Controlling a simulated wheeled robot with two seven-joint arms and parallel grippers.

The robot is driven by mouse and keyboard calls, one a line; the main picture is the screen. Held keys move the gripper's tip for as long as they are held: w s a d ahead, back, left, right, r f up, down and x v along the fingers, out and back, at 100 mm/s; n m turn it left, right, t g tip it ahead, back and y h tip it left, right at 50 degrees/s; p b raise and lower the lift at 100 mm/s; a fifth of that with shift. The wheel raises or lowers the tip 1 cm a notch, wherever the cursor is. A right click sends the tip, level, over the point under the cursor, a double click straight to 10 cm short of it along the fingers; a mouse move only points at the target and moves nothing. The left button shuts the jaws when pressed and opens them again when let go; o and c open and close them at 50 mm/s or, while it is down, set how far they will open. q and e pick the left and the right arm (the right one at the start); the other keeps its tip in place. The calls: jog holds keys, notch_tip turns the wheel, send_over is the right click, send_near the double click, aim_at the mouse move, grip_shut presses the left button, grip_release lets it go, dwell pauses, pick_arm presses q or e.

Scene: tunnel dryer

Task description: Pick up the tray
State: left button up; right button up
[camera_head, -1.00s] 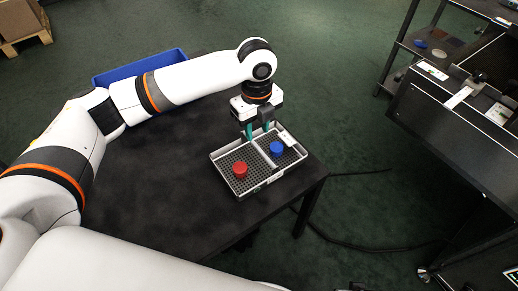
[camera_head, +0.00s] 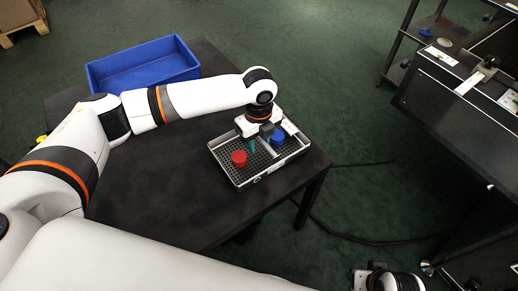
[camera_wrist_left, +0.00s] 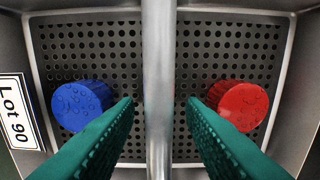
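The tray (camera_head: 273,172) is a grey metal tray with a perforated floor, on the dark table near its right corner. A raised bar (camera_wrist_left: 159,60) divides it into two compartments. One holds a red cap-like piece (camera_head: 239,158), the other a blue one (camera_head: 277,139). A "Lot 90" label (camera_wrist_left: 15,112) sits on the blue side. My left gripper (camera_wrist_left: 160,103) is open, pointing down over the tray. Its green fingers are on either side of the bar, with a gap on each side. Part of my right arm's end (camera_head: 372,278) shows at the bottom edge; its fingers are hidden.
A blue bin (camera_head: 145,66) stands at the back of the black table (camera_head: 165,190). Dark machinery (camera_head: 455,105) stands at the right, across a strip of green floor. A black cable (camera_head: 350,233) lies on the floor beside the table.

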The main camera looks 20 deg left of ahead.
pick_arm(q)
jog(key=shift+f, duration=0.15)
grip_shut()
dwell(0.4)
